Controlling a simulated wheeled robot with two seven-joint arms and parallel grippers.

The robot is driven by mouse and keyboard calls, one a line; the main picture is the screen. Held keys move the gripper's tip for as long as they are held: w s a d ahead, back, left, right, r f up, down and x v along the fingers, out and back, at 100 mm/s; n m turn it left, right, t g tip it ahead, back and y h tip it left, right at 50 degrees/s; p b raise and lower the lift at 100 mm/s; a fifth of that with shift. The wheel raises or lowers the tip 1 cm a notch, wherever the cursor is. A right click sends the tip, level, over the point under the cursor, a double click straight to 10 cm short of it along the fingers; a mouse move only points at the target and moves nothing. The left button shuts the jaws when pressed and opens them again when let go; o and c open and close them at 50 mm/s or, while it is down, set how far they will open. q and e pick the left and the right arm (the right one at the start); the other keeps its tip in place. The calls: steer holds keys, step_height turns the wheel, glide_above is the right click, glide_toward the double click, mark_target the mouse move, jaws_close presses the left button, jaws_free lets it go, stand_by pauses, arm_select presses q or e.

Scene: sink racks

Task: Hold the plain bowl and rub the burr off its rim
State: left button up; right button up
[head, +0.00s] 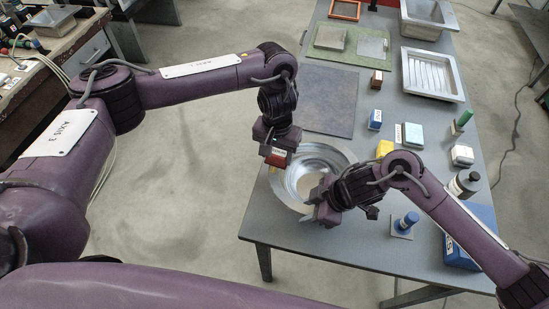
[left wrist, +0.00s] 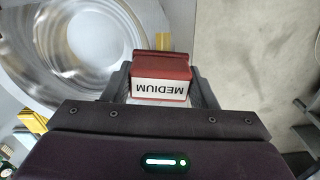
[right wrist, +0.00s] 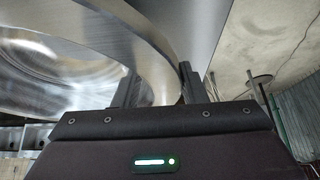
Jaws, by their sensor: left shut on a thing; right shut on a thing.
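The plain bowl (head: 325,157) is wide, shiny metal and at the near left of the table. It fills the upper left of the left wrist view (left wrist: 88,42) and of the right wrist view (right wrist: 55,60). My right gripper (head: 322,211) is shut on the bowl's rim at its near side; the rim runs between its fingers (right wrist: 158,82). My left gripper (head: 277,156) is shut on a red block (left wrist: 160,72) with a white label reading MEDIUM. The block is at the bowl's left rim; I cannot tell whether it touches. I cannot make out the burr.
A dark grey mat (head: 322,98) lies beyond the bowl. A blue-topped piece (head: 405,222), a dark bottle (head: 464,184) and a blue box (head: 460,253) sit near my right arm.

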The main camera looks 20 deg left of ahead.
arm_select(q)
steer(key=shift+w+d, duration=0.1)
steer(key=shift+w, duration=1.8)
step_height(320, 180, up, 2)
steer(key=shift+r, duration=0.25)
arm_select(e)
steer(key=shift+f, duration=0.1)
arm_select(q)
steer(key=shift+r, duration=2.85)
arm_select(e)
steer(key=o, duration=1)
steer(key=v, duration=1.2)
arm_select(q)
steer(key=shift+f, duration=0.1)
